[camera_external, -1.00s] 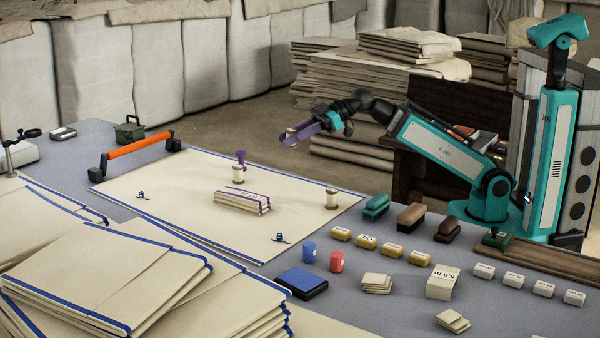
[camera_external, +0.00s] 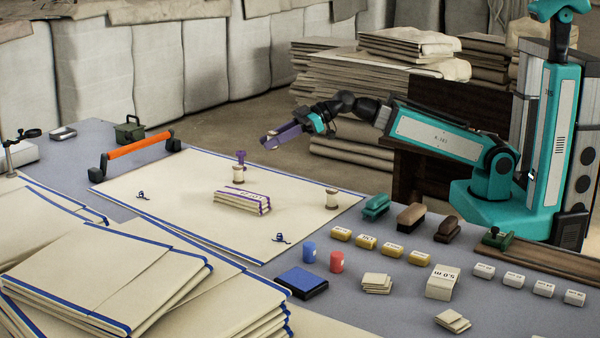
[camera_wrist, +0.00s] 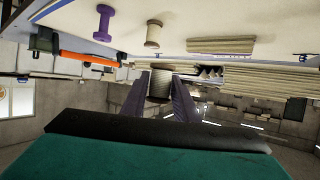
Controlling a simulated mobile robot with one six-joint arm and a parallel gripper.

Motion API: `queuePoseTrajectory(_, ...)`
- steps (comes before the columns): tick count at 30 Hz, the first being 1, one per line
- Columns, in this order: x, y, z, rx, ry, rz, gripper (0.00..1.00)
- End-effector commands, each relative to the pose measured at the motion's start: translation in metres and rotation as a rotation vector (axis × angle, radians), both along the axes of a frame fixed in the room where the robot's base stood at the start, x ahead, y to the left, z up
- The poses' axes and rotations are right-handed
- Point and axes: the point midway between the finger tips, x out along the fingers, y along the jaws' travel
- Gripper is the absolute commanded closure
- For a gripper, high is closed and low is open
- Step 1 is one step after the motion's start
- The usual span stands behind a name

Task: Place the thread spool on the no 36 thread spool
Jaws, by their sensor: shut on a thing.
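My gripper (camera_external: 272,142) has purple jaws and hangs in the air above the back of the work mat. In the wrist view it (camera_wrist: 160,92) is shut on a pale thread spool (camera_wrist: 160,82) held between the fingers. One pale spool (camera_external: 238,175) stands upright on the mat, below and left of my gripper. Another pale spool (camera_external: 331,201) stands farther right. A pale spool (camera_wrist: 153,34) and a purple spool-shaped thing (camera_wrist: 104,22) show in the wrist view. The purple thing (camera_external: 240,158) is just behind the left spool. I cannot read which spool is no 36.
A folded cloth bundle (camera_external: 242,202) lies near the left spool. An orange-handled tool (camera_external: 140,145) sits at the back left. Brushes (camera_external: 411,215), labelled blocks (camera_external: 366,242) and red and blue cylinders (camera_external: 336,262) stand right and in front. The mat's middle has bare areas.

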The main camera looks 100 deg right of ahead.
Motion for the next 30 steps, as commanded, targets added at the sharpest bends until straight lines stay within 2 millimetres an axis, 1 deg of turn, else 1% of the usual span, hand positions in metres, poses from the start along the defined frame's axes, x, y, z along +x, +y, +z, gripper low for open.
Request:
queuePoseTrajectory(1, 0.0, 0.0, 0.004, 0.001, 0.001, 0.001, 0.94)
queuePoseTrajectory(4, 0.003, 0.001, 0.005, 0.0, -0.001, 0.004, 0.94)
queuePoseTrajectory(30, 0.018, 0.002, 0.004, 0.002, -0.002, 0.01, 0.94)
